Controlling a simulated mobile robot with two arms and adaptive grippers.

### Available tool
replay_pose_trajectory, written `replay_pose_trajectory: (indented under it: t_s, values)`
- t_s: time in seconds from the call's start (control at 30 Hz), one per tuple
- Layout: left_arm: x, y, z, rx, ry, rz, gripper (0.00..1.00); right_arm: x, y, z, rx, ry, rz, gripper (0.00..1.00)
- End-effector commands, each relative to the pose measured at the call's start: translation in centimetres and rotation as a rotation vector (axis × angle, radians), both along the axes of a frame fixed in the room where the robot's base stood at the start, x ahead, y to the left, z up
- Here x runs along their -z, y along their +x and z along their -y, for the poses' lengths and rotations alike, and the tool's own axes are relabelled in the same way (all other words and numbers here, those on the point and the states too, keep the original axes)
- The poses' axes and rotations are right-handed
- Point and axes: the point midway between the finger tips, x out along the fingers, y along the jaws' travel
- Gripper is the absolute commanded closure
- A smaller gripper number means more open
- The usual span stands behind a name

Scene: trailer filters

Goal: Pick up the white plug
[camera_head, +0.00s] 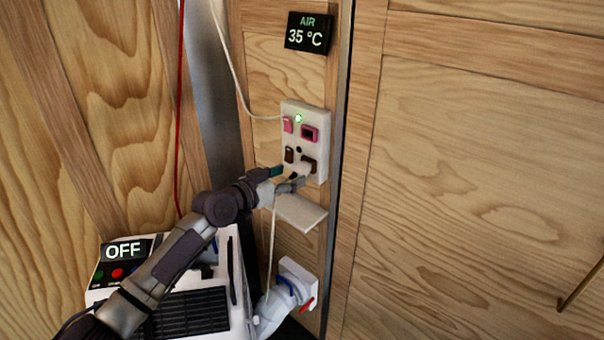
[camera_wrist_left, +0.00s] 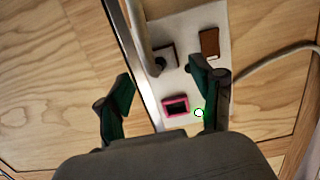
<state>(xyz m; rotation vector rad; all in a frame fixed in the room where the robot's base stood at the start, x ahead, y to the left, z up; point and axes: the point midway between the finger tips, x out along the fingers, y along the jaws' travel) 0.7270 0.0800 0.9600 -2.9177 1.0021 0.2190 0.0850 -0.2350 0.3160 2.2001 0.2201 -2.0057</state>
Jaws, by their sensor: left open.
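The white plug (camera_head: 304,169) sits at the lower right, brown socket of the white wall panel (camera_head: 291,108), partly hidden by my left gripper. In the left wrist view a pale, long shape that looks like the plug (camera_wrist_left: 146,45) lies at the brown socket (camera_wrist_left: 166,56), between the finger directions. My left gripper (camera_head: 287,178) is open just in front of the lower panel, its fingers spread apart; they also show in the left wrist view (camera_wrist_left: 160,74). I cannot tell whether a finger touches the plug. My right gripper is not in view.
A small white shelf (camera_head: 301,212) juts out below the panel. A pink-rimmed socket (camera_head: 309,132) and green light (camera_head: 298,118) are above. A pale cord (camera_head: 272,240) hangs down to a white-and-blue fitting (camera_head: 291,287). A white unit reading OFF (camera_head: 127,251) stands lower left.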

Motion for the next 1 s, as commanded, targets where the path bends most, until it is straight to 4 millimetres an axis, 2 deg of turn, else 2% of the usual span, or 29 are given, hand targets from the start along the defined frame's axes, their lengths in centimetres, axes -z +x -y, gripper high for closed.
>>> replay_pose_trajectory:
  t_s: [0.3,0.6,1.0]
  values:
    - [0.6,3.5,2.5,0.001,-0.001,0.001,0.33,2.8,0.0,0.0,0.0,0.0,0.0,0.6]
    - [0.4,3.8,2.7,0.001,0.0,0.0,0.35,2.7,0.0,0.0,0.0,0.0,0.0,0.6]
    - [0.4,3.8,2.7,0.001,0.0,0.0,1.0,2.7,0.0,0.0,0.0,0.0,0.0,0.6]
